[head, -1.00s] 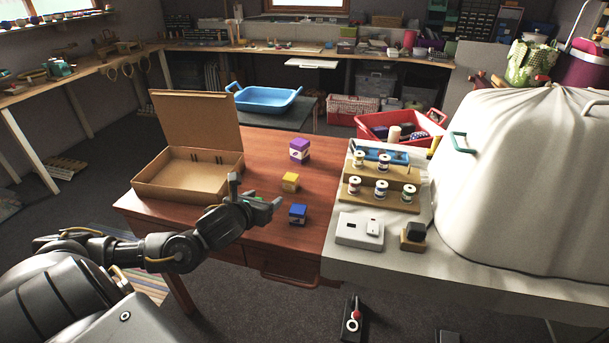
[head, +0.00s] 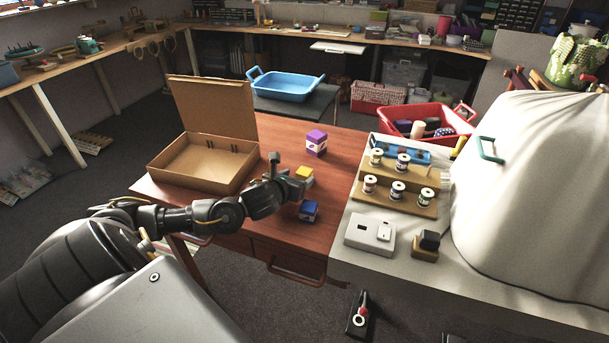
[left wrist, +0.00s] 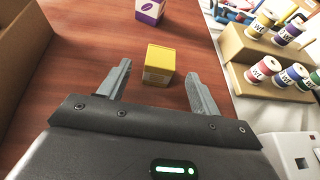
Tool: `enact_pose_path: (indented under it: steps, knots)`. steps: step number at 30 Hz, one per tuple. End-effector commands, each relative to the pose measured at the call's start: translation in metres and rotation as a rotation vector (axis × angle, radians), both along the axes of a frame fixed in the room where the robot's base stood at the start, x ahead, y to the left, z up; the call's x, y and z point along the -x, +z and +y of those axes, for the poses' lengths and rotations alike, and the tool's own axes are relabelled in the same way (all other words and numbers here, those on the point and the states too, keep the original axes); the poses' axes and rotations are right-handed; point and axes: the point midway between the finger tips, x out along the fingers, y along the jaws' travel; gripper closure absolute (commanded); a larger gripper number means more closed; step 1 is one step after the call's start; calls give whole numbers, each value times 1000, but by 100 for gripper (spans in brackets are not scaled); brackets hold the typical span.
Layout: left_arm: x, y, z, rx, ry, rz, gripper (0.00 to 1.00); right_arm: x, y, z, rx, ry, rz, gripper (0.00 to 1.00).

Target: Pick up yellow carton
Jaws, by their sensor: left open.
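The yellow carton (head: 304,173) stands on the brown wooden table, partly hidden by my left gripper in the head view. My left gripper (head: 290,180) is low over the table. In the left wrist view my left gripper (left wrist: 158,80) is open and empty, with its fingers apart. I cannot see my right gripper.
A purple carton (head: 316,142) stands behind the yellow one and a blue carton (head: 308,211) stands in front. An open cardboard box (head: 190,186) is at the left. Thread spools on a wooden stand (head: 412,208) are at the right, with a red basket (head: 450,122) behind.

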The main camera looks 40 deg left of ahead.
Motion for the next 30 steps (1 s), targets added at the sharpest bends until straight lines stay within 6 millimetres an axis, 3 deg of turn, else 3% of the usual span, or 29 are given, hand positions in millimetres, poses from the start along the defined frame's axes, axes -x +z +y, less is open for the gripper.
enact_pose_path:
  steps: [6,12,16,25,30]
  knots:
    - [-5,-1,2,1,2,-1,36,6,-1,-3,3,1,5,64]
    - [-31,-9,8,2,4,-1,36,31,-8,-17,18,6,20,64]
    - [-44,-17,12,2,4,0,36,36,-11,-19,19,7,20,64]
    - [-48,-19,13,1,1,0,36,38,-12,-20,20,7,21,64]
    - [-47,-19,13,1,1,0,59,38,-12,-20,20,6,21,64]
